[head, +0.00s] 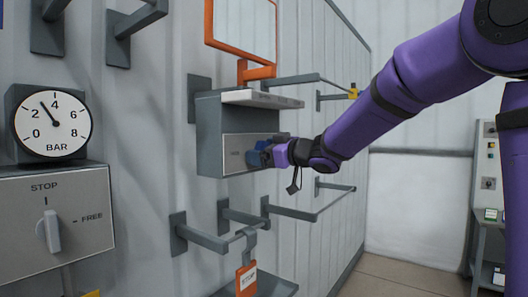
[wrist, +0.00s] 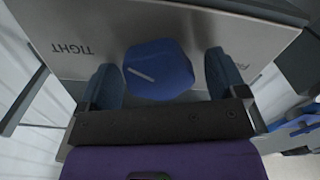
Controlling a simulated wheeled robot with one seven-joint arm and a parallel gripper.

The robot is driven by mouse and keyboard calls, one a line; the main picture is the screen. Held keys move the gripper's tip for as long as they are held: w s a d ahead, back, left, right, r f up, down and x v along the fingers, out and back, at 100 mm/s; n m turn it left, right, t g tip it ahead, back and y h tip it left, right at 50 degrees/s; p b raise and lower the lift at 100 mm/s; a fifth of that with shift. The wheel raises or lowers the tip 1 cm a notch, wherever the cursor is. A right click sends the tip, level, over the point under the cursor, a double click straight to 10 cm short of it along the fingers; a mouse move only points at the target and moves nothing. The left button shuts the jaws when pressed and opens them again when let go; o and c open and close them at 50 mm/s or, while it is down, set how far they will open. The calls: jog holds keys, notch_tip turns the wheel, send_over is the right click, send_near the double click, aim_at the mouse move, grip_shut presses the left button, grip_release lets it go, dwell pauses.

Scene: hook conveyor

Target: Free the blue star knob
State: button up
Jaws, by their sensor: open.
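The blue star knob (wrist: 158,69) sits on the grey face of a wall box (head: 225,140). In the wrist view it has a pale pointer line, and the word TIGHT, upside down in the picture, is on the plate to its left. My gripper (wrist: 165,85) is open, with one dark blue finger on each side of the knob and a visible gap to each. In the head view my gripper (head: 268,155) is at the right part of the box face and hides most of the knob.
A BAR gauge (head: 50,122) and a STOP/FREE switch (head: 50,230) are at the left. Grey bracket arms (head: 305,212) stick out around the box. An orange STOP tag (head: 246,280) hangs below, and an orange-framed panel (head: 243,28) stands above. Floor is open at the right.

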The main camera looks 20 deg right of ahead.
jog(key=c, duration=0.9)
jog(key=shift+n, duration=0.4)
jog(key=n, duration=0.4)
jog(key=shift+f+n, duration=0.15)
jog(key=shift+n, duration=0.25)
jog(key=n, duration=0.5)
jog(key=shift+f+n, duration=0.1)
jog(key=shift+n, duration=0.2)
jog(key=n, duration=0.5)
jog(key=shift+f, duration=0.15)
jog(key=n, duration=0.6)
jog(key=shift+f, duration=0.1)
